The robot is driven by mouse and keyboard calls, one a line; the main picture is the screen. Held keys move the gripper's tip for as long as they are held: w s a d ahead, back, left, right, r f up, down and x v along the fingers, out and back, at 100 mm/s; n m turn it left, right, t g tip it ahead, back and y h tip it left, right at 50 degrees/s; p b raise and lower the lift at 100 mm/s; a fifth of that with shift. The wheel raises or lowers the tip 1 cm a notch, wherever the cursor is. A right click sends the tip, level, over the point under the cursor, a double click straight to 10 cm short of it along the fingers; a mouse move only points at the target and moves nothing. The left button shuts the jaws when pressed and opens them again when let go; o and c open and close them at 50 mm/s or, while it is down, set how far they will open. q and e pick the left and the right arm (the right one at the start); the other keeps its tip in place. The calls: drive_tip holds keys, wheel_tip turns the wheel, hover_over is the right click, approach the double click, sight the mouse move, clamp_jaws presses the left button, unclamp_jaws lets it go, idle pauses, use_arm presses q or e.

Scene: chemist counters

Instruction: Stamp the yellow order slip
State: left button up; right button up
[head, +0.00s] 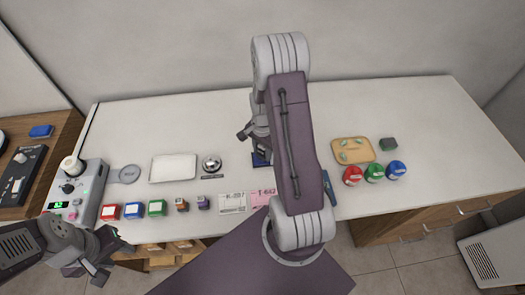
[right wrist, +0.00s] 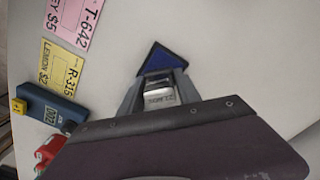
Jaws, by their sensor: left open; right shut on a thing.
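The yellow order slip (right wrist: 62,75) lies flat on the counter in the right wrist view, printed R-315 and LEMON. In the head view my right arm hides it. My right gripper (right wrist: 160,88) is shut on a small pale, lettered block (right wrist: 159,98), seemingly a stamp. A dark blue ink pad (right wrist: 163,58) lies just beyond the fingertips. It also shows partly behind the arm in the head view (head: 261,159). I cannot tell whether the block touches the pad. My left gripper (head: 98,263) is open and empty near the counter's front left edge.
A pink slip (right wrist: 74,20) lies beside the yellow one, and a white slip (head: 232,203) left of it. A dark blue numbered device (right wrist: 42,104) is nearby. Red, green and blue round items (head: 375,173) stand right of my arm. A tray (head: 173,168) and bell (head: 212,163) stand left.

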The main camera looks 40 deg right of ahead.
drive_tip(key=shift+f+b, duration=0.35)
drive_tip(key=shift+f, duration=0.15)
idle(0.3)
drive_tip(key=shift+s, duration=0.1)
idle(0.9)
wheel_tip(320, 180, up, 7)
drive_tip(key=p, duration=0.6)
drive_tip(key=shift+p, duration=0.35)
